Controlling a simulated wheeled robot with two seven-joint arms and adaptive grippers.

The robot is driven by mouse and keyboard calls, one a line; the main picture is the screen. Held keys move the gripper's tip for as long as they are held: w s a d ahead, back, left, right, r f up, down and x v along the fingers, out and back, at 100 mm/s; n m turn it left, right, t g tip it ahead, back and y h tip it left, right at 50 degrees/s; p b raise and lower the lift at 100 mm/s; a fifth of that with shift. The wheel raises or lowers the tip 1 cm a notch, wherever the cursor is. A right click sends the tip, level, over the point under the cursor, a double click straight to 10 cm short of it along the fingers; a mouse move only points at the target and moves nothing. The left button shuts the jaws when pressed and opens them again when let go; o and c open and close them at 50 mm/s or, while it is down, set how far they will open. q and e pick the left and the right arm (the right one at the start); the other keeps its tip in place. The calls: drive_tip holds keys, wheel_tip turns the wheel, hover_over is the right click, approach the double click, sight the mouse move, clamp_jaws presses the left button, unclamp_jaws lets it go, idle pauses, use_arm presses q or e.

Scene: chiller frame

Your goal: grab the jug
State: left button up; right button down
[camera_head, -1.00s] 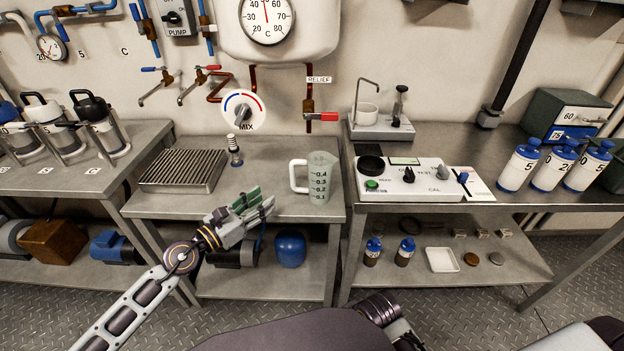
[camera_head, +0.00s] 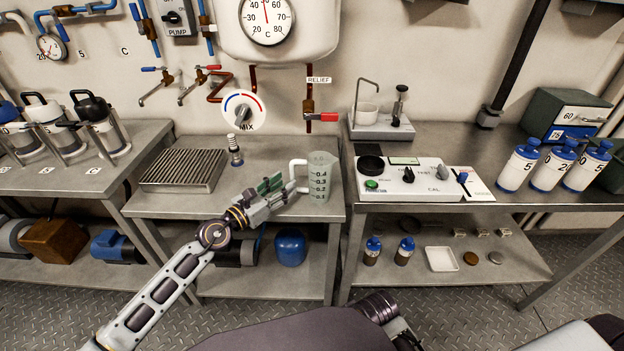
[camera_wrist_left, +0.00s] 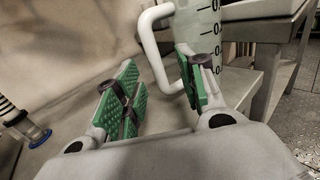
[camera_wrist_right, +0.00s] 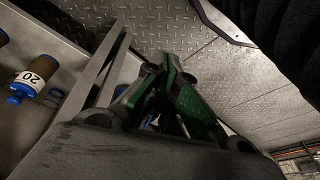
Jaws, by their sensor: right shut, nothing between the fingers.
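The jug (camera_head: 322,180) is clear and greenish with black graduation marks, upright near the right end of the middle table. Its white handle (camera_head: 293,172) points left, toward my left gripper. My left gripper (camera_head: 283,187) is open, its green-padded fingertips close to the handle. My right gripper (camera_wrist_right: 165,78) is shut and empty, away from the jug.
A control box (camera_head: 412,180) is on the right table. A red-handled relief valve (camera_head: 320,117) hangs above the jug. The tabletop left of the jug is mostly clear.

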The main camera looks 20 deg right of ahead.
sight(293, 177)
drive_tip(key=shift+r, duration=0.25)
use_arm(q)
drive_tip(key=shift+d, duration=0.1)
drive_tip(key=shift+w+d, duration=0.25)
drive_tip(key=shift+b+x, duration=0.35)
drive_tip(key=shift+x, duration=1.5)
drive_tip(key=shift+w+d+b, duration=0.2)
drive_tip(key=shift+w+b, duration=0.1)
drive_tip(key=shift+w, duration=0.1)
use_arm(e)
drive_tip(key=shift+s+a+r, duration=0.15)
drive_tip(key=shift+r, duration=0.55)
use_arm(q)
clamp_jaws()
